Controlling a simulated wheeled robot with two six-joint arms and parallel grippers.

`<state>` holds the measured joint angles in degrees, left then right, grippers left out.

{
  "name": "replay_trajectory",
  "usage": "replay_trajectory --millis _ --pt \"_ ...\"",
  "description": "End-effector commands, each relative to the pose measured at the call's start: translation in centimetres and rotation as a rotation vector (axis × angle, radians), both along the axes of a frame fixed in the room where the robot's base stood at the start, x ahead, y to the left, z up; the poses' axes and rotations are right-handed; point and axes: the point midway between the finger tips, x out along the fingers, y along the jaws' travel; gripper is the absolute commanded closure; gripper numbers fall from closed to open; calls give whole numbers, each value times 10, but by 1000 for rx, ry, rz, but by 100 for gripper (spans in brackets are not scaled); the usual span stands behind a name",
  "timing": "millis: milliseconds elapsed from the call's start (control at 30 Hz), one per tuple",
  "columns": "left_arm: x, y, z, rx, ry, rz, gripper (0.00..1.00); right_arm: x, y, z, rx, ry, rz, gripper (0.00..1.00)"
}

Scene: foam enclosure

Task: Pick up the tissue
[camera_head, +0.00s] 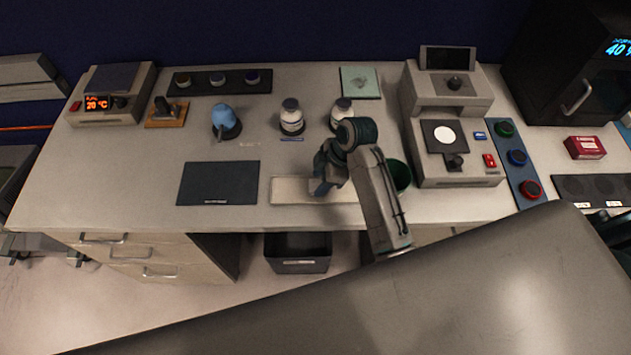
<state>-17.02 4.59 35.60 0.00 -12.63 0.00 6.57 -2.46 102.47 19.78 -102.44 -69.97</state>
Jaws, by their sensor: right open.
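A pale green square sheet (360,82), which looks like the tissue, lies flat at the back of the bench, left of the grey instrument. My right gripper (320,186) hangs over the pale rectangular mat (290,191) near the bench's front edge. It is open, and I see nothing held in it; its fingertips are small and partly hidden by the wrist. It is well in front of the sheet and apart from it. My left gripper is not in view.
Two white jars, one at the left (291,117) and one beside my arm (341,108), stand between gripper and sheet. A blue bottle (224,119) is left of them. A green cup (399,176) stands beside my forearm. A tall grey instrument (451,100) is at the right.

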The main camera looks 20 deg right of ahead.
Motion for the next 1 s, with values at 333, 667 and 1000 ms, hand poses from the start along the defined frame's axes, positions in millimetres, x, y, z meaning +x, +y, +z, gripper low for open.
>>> replay_trajectory --millis 333,667,1000 --pt "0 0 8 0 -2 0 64 2 6 -18 0 -2 -1 55" --pt "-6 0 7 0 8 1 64 2 6 -18 0 -1 0 82" --pt "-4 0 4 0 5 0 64 2 6 -15 -1 -2 0 82"
